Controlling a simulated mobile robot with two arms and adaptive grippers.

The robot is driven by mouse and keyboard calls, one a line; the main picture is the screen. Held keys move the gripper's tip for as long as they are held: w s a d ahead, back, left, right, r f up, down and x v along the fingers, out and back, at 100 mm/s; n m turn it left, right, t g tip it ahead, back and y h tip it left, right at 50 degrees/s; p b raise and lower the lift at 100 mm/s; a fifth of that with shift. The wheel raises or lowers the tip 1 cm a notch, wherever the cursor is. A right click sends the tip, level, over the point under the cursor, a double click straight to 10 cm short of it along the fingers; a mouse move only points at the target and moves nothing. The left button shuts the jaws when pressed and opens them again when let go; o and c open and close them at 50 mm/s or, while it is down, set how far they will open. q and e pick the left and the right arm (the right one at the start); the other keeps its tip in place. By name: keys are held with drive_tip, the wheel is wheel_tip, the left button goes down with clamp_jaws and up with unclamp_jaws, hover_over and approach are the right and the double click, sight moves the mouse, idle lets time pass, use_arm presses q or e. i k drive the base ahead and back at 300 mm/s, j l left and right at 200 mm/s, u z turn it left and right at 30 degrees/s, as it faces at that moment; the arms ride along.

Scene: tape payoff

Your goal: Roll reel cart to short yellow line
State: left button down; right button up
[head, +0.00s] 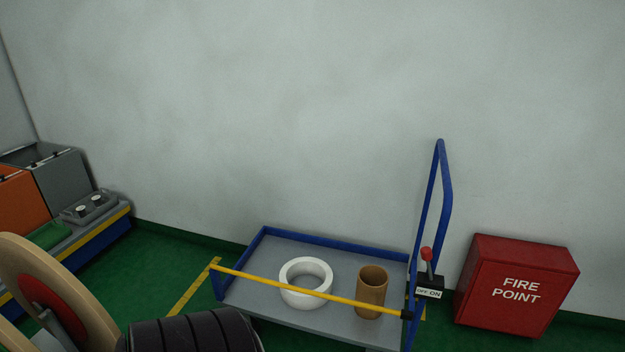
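The reel cart (345,327) stands against the wall, with a grey deck, a low blue rail and a tall blue handle (445,190) at its right end. A white ring-shaped roll (292,290) and an upright brown tube (371,296) sit on the deck. A yellow bar (250,276) crosses above the deck's front side. A red-knobbed lever (427,255) stands by the handle over a label ending in "ON". A yellow floor line (190,292) shows left of the cart, and a small yellow piece (424,313) shows at its right end. Neither gripper is in view.
A red FIRE POINT box (516,286) stands close to the cart's right. At left are a bench (95,232) with orange and grey bins and a large pale reel (50,262) with a red hub.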

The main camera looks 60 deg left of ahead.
sight(271, 248)
drive_tip(key=u, duration=1.85)
